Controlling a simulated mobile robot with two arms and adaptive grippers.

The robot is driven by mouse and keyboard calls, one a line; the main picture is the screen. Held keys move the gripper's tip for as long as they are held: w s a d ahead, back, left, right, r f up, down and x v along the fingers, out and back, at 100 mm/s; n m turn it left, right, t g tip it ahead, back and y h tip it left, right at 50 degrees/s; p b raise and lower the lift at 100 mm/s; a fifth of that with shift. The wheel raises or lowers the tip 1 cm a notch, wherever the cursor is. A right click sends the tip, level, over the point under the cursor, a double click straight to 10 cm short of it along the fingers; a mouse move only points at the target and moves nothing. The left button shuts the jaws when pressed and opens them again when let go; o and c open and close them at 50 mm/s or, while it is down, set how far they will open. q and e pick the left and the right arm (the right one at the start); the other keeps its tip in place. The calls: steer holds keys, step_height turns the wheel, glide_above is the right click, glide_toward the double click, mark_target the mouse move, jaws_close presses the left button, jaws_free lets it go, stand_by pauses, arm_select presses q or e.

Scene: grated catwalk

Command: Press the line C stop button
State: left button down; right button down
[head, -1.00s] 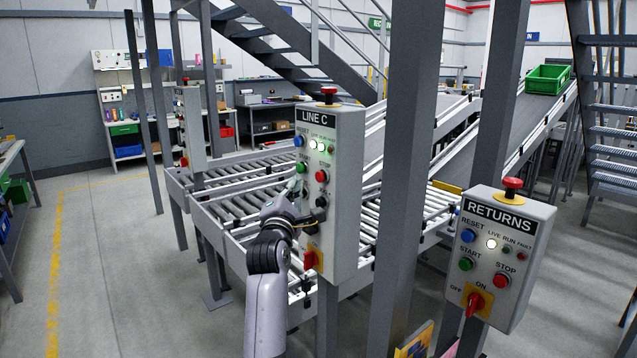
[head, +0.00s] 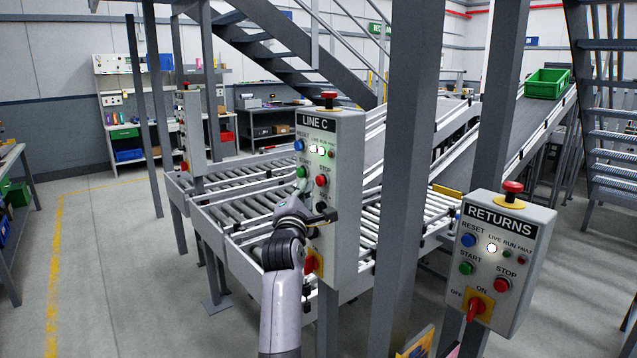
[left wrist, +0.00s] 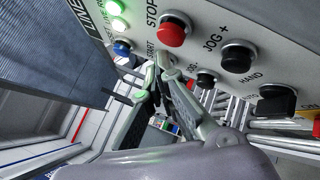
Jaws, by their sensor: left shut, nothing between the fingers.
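The LINE C control box (head: 345,200) stands upright on a post in the middle of the head view. Its red STOP button (head: 321,180) is on the front face, right of the green START button (head: 301,172). In the left wrist view the STOP button (left wrist: 173,32) shows clearly, with nothing touching it. My left gripper (head: 302,187) is shut and empty, its tips just below START and left of STOP. In the left wrist view its fingertips (left wrist: 161,62) are close to the panel, below STOP, and cover the START button. My right gripper is not in view.
A RETURNS control box (head: 505,262) with its own red STOP button (head: 502,285) stands at the right. A grey post (head: 405,150) rises between the boxes. Roller conveyors (head: 250,205) lie behind the LINE C box. The JOG + knob (left wrist: 237,57) sits near STOP.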

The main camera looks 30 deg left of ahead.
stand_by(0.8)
arm_select(q)
steer(key=shift+w+d, duration=0.2)
steer(key=shift+w, duration=0.15)
steer(key=shift+w+d, duration=0.3)
steer(key=shift+w, duration=0.45)
stand_by(1.1)
steer(key=shift+s, duration=0.1)
steer(key=shift+s+a+p, duration=0.25)
steer(key=shift+s, duration=0.25)
steer(key=shift+s+a+p, duration=0.2)
steer(key=shift+s+p, duration=0.05)
steer(key=shift+s, duration=0.25)
steer(key=s, duration=0.1)
steer(key=s+a, duration=0.1)
steer(key=s, duration=0.1)
steer(key=s+a+p, duration=0.1)
steer(key=shift+s, duration=0.35)
